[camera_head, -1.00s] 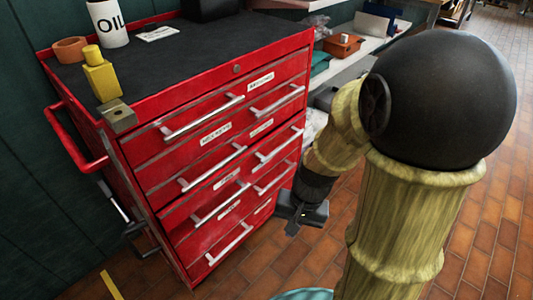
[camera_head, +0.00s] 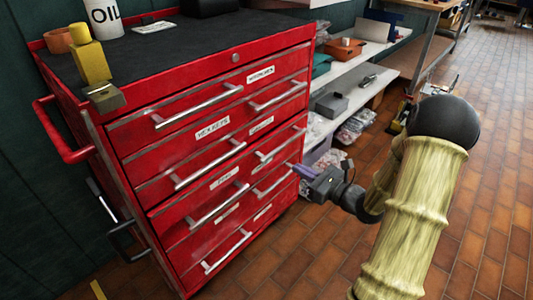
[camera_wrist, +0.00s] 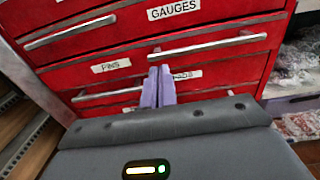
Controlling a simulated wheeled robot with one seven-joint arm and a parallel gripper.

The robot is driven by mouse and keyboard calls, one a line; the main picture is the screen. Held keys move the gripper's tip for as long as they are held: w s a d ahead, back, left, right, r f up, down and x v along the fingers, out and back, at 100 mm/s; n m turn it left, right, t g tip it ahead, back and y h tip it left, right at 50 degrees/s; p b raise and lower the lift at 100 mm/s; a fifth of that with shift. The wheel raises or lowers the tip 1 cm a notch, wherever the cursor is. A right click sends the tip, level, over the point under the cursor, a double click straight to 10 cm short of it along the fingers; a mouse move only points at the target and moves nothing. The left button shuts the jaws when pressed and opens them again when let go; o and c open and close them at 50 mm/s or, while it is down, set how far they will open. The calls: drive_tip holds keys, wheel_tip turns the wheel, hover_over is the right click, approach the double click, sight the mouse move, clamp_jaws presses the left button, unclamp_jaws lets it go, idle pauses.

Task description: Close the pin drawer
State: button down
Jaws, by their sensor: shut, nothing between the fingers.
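The pin drawer (camera_head: 200,190) is in the red tool cabinet, marked by a white PINS label (camera_wrist: 110,65), with a metal bar handle (camera_head: 218,206) below the label. Its front looks nearly level with its neighbours; I cannot tell whether a small gap remains. My gripper (camera_head: 303,171) is shut and empty, with purple fingers pointing at the cabinet's right side. In the wrist view, the fingertips (camera_wrist: 160,74) are in front of the drawer fronts, right of the PINS label, and partly cover another label. Whether they touch is unclear.
The GAUGES drawer handle (camera_wrist: 209,45) juts out just above the fingers. A red side rail (camera_head: 62,135) is on the cabinet's left. An oil can (camera_head: 103,18) and a yellow bottle (camera_head: 89,58) stand on top. Open brick floor (camera_head: 300,250) lies in front.

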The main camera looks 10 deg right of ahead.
sight(260, 144)
drive_tip(key=shift+w+d, duration=0.1)
drive_tip(key=shift+d, duration=0.1)
drive_tip(key=shift+w+a, duration=0.1)
drive_tip(key=b+x, duration=0.4)
drive_tip(key=x, duration=0.8)
drive_tip(key=shift+w+a+f, duration=0.1)
drive_tip(key=shift+w+a, duration=0.05)
drive_tip(key=shift+w, duration=0.15)
drive_tip(key=shift+w+a, duration=0.3)
drive_tip(key=shift+w, duration=0.2)
drive_tip(key=shift+r+x, duration=0.2)
drive_tip(key=shift+x, duration=1)
drive_tip(key=shift+a+r, duration=0.1)
drive_tip(key=shift+r, duration=0.05)
